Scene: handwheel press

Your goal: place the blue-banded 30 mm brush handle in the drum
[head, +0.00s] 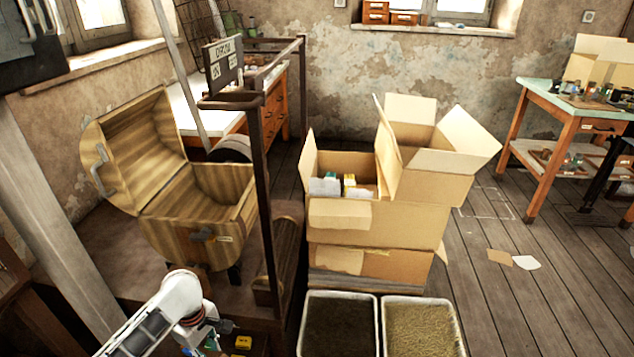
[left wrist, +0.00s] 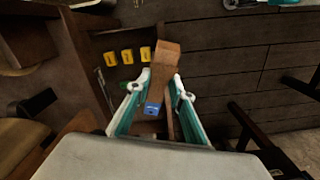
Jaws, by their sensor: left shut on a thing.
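The drum (head: 195,238) is a striped wooden barrel-like vessel at the left in the head view. Its lid (head: 130,150) stands open and its inside shows. My left gripper (left wrist: 161,88) is shut on a brown wooden brush handle (left wrist: 166,58) with a blue band (left wrist: 155,102) at its near end. The handle lies between the white-and-teal fingers. In the head view my left gripper (head: 212,338) is at the bottom edge, below and in front of the drum, and the handle is not clear there. My right gripper is not in view.
Yellow-marked pieces (left wrist: 127,56) lie in a wooden compartment beside the handle. A dark metal post (head: 265,200) and rail stand just right of the drum. Cardboard boxes (head: 375,222) and two filled trays (head: 420,301) stand further right. Plank floor (head: 490,310) is mostly clear at right.

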